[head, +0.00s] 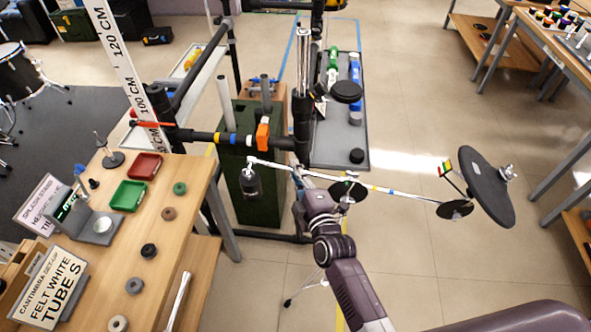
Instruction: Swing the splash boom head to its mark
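A thin white boom (385,189) with coloured bands runs across the middle of the head view. A dark weight (251,182) hangs at its left end. A large dark round pad (486,186) stands tilted at its right end, beside a smaller black disc (455,209). A small red, yellow and green flag (444,168) is close to these discs. My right gripper (296,181) is at the boom's left part, near a black pad (347,191). Its fingers are small and partly hidden, so I cannot tell their opening or any grip. My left gripper is not in view.
A dark frame bar (232,138) with an orange clamp (262,136) and a tall white ruler (122,61) stand behind. A wooden table (172,242) with red and green trays is at left. Open floor (405,110) lies behind the boom; another bench (552,47) is at upper right.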

